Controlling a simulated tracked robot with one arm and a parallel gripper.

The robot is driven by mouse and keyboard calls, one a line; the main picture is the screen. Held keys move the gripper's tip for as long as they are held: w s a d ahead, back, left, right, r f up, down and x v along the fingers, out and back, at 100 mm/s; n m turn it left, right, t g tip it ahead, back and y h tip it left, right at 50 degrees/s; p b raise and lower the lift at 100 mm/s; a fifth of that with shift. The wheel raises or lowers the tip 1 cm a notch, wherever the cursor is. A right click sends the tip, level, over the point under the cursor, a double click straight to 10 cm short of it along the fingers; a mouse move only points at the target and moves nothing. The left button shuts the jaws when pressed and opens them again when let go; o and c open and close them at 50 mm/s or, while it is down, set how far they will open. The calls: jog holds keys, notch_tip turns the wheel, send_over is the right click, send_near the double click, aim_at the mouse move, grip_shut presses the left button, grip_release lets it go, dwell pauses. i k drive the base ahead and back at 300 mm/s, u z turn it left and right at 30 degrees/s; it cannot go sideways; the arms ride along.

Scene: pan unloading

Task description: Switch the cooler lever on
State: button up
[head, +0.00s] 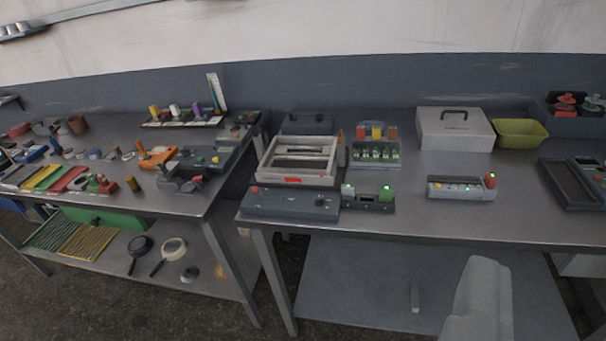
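I cannot tell which device is the cooler, and no lever can be made out at this size. Several control units stand on the right-hand table. A dark blue panel (290,204) with a red button and knobs lies at its front left edge. Beside it is a dark unit (368,197) with two green-lit blocks. Farther right is a grey box (460,188) with a small green light and a red knob. A pale grey part of my gripper (480,298) shows at the bottom right, in front of the table and away from these units. Its fingertips cannot be made out clearly.
A tray-like frame (297,160), a grey case (455,129) and a yellow-green bin (520,133) stand behind. A black tray (568,184) lies at the right. The left table (110,195) is crowded with tools. The right table's front edge is bare between the units.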

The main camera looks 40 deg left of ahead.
aim_at(255, 189)
jog(key=z, duration=0.2)
jog(key=i, duration=0.4)
jog(key=u, duration=0.85)
